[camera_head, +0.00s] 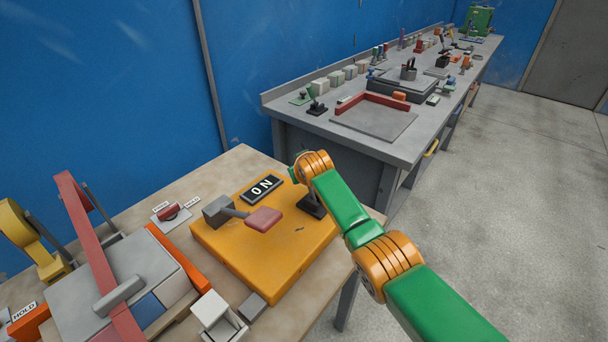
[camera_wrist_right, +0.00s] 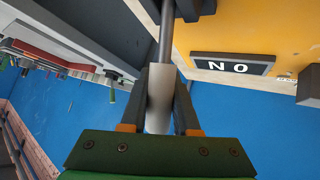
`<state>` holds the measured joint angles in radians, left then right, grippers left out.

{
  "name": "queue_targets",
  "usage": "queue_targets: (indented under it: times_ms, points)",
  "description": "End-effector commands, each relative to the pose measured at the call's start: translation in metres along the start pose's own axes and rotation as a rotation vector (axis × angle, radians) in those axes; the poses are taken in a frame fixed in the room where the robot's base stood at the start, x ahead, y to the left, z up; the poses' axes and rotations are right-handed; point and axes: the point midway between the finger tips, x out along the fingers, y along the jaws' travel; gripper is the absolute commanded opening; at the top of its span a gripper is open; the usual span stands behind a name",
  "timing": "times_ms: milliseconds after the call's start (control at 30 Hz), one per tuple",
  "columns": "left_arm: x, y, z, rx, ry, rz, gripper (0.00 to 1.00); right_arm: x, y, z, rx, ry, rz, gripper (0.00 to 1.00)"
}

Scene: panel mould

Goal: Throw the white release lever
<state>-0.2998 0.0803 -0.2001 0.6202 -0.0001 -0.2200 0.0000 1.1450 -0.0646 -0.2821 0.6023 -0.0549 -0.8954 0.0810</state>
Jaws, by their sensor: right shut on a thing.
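The white release lever shows in the right wrist view as a pale handle (camera_wrist_right: 158,105) on a grey metal rod (camera_wrist_right: 167,35). My right gripper (camera_wrist_right: 161,82) is shut on this handle, one dark finger on each side. In the head view my green and orange right arm hides the handle and the gripper; only the lever's dark base (camera_head: 313,207) shows below the wrist. This base stands on the yellow block (camera_head: 265,262), right of the black ON plate (camera_head: 262,188). My left gripper is not in view.
A pink-red paddle lever (camera_head: 264,219) on a grey mount stands close left of the dark base. A mould with a red bar (camera_head: 92,250) and a red switch (camera_head: 169,211) are further left. A grey bench (camera_head: 420,143) with several parts stands behind.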

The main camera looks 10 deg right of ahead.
Motion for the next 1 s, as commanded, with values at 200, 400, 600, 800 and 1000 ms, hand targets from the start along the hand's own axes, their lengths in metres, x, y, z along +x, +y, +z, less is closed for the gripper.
queue_targets:
  times_ms: [200, 400, 600, 800, 1000]
  points:
    - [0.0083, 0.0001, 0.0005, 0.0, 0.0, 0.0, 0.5, 0.0028, -0.0019, 0.0036, -0.02, -0.035, 0.006, 0.0]
    - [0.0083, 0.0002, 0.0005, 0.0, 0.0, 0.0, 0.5, 0.0024, -0.0016, 0.0036, -0.023, -0.042, 0.007, 0.0]
    - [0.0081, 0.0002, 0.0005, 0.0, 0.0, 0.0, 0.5, 0.0025, -0.0017, 0.0039, -0.023, -0.043, 0.007, 0.0]
    - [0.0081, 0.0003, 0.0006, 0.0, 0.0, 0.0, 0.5, 0.0024, -0.0016, 0.0034, -0.022, -0.041, 0.007, 0.59]
    - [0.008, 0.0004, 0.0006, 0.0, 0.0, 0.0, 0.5, 0.0021, -0.0013, 0.0027, -0.022, -0.039, 0.007, 0.59]
